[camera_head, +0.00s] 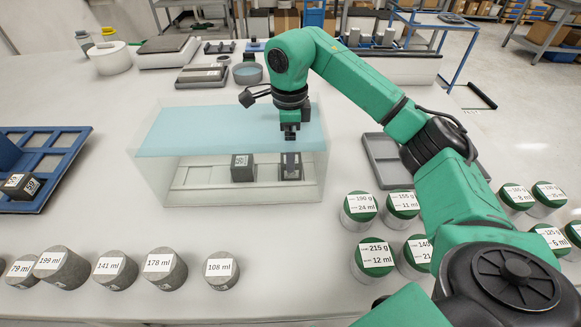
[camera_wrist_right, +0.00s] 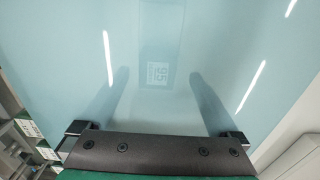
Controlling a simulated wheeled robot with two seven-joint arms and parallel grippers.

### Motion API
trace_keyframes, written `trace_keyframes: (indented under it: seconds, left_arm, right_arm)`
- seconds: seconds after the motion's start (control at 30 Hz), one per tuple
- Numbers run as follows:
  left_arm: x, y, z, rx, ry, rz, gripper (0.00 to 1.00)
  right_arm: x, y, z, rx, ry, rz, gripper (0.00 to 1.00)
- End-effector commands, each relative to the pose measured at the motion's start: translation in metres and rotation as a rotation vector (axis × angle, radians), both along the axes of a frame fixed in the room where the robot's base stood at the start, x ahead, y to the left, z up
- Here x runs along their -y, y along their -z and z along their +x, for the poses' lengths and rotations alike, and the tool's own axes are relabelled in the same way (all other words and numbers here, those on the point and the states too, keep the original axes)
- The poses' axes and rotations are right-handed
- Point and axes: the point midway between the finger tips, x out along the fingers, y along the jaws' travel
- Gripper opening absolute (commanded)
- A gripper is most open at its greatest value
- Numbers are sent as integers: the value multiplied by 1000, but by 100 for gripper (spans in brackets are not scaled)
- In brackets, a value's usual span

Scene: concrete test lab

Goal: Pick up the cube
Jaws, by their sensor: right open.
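A clear tank (camera_head: 170,185) stands on the table with a pale blue water surface. Two dark grey labelled cubes sit on its floor, a left cube (camera_head: 243,168) and a right cube (camera_head: 291,168). My right gripper (camera_head: 290,136) points down at the water, above the right cube. In the right wrist view the gripper (camera_wrist_right: 158,88) is open, its two fingers blurred under the water. A labelled cube (camera_wrist_right: 160,50) shows faintly between and beyond the fingertips; I cannot tell whether they touch it. My left gripper is in neither view.
Several grey labelled cylinders (camera_head: 160,270) line the table's front left. Green-lidded jars (camera_head: 375,255) stand at the front right. A blue tray (camera_head: 60,150) with a dark cube (camera_head: 20,186) lies left. A grey tray (camera_head: 376,160) lies right of the tank, and a scale (camera_head: 202,75) behind it.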

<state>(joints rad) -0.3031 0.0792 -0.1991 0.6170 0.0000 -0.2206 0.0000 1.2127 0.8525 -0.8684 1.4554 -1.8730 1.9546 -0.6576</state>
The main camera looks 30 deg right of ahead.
Motion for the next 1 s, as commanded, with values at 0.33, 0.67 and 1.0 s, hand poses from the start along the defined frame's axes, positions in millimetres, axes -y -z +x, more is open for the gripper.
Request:
trace_keyframes:
  seconds: [0.33, 0.67, 1.0]
  left_arm:
    - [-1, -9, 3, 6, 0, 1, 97]
    - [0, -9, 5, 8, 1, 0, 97]
    - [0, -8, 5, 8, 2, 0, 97]
  right_arm:
    - [1, 38, -4, 1, -1, 0, 98]
    - [1, 38, -4, 0, -1, 0, 2]
    - [1, 34, -3, 2, 0, 1, 0]
